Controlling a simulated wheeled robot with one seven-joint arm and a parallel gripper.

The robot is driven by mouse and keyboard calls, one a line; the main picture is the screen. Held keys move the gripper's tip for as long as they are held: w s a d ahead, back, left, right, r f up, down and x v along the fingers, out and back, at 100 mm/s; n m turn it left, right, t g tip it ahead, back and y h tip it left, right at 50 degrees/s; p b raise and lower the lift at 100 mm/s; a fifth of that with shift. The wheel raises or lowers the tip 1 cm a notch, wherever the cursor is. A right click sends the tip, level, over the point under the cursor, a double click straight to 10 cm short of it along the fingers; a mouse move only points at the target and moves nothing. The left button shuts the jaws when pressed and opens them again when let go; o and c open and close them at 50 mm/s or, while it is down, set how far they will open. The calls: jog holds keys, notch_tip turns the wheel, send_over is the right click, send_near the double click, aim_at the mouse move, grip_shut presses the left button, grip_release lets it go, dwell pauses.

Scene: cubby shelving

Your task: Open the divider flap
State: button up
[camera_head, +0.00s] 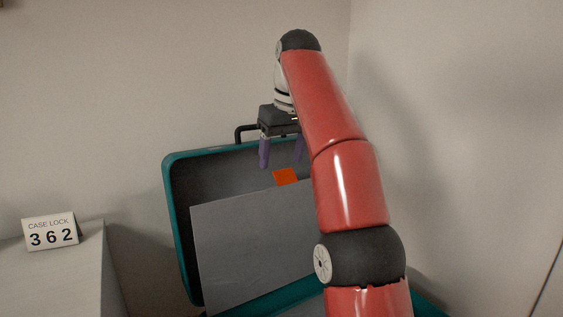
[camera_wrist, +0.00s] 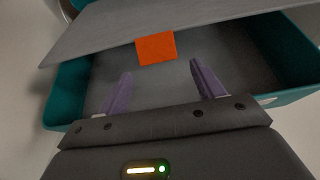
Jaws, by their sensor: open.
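The divider flap (camera_head: 245,245) is a grey panel standing tilted inside an open teal case (camera_head: 178,220). An orange tab (camera_head: 286,177) sticks up from its upper edge. In the wrist view the tab (camera_wrist: 156,48) hangs at the edge of the flap (camera_wrist: 110,30), beyond my fingertips and between their lines. My gripper (camera_head: 281,164) is open and empty, with purple fingers pointing down, just above and slightly left of the tab in the head view. The wrist view shows both fingers (camera_wrist: 160,68) apart, with nothing between them. My arm hides the flap's right side.
A black handle (camera_head: 240,133) sits on the case's top rim. A pale block (camera_head: 65,270) at the left bears a small sign (camera_head: 50,232) reading "CASE LOCK 362". A wall stands close behind the case, and another at the right.

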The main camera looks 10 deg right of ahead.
jog(key=shift+s+r, duration=0.1)
jog(key=shift+r, duration=0.3)
jog(key=s+d+b, duration=0.4)
jog(key=s+b, duration=0.1)
jog(key=s, duration=0.6)
jog(key=shift+s+d, duration=0.15)
jog(key=shift+s, duration=0.05)
